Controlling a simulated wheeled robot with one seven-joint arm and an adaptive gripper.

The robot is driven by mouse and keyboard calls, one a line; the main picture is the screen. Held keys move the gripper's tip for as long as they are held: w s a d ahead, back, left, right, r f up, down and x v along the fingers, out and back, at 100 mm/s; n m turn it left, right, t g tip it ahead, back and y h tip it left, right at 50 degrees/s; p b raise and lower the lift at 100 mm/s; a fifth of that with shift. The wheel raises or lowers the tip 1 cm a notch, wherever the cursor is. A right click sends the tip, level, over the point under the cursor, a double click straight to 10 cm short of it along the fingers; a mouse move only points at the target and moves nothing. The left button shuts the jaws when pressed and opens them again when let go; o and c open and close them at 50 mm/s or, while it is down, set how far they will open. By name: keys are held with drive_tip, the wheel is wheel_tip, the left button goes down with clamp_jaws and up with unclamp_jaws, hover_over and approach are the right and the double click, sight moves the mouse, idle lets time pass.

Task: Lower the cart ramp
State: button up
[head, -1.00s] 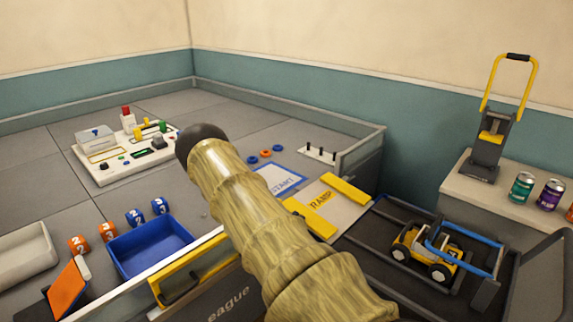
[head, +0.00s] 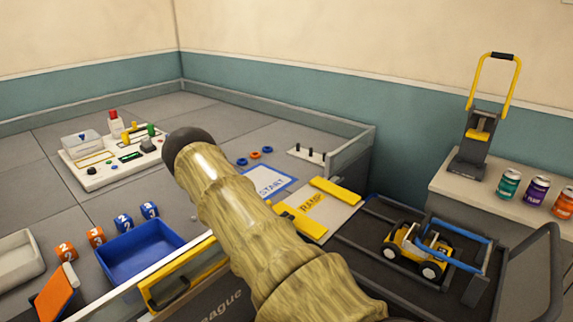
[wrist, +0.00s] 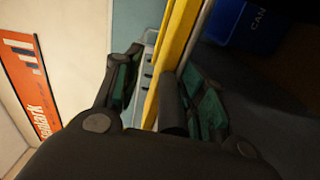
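The cart (head: 375,260) is a dark tray with raised rails at the right of the head view. The ramp (head: 327,222) is a pale plate marked RAMP with yellow side strips, between the cart and the grey table. It looks roughly flat; my arm covers part of its near left side. My gripper is out of the head view. In the wrist view my gripper (wrist: 163,75) has its fingers apart, with a yellow bar (wrist: 179,45) showing between them. A dark cylinder (wrist: 173,105) is beside the bar. I cannot tell what the bar belongs to or whether a finger touches it.
A yellow toy vehicle (head: 410,252) sits on the cart. A blue bin (head: 140,250) and numbered cubes (head: 123,222) stand on the table's near left. A yellow-handled device (head: 480,135) and cans (head: 508,184) stand on the right counter. The wrist view shows a blue box (wrist: 240,25).

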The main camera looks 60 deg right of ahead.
drive_tip(key=w+a, duration=0.1)
drive_tip(key=a, duration=1)
drive_tip(key=shift+w+a, duration=0.2)
drive_tip(key=shift+w, duration=0.1)
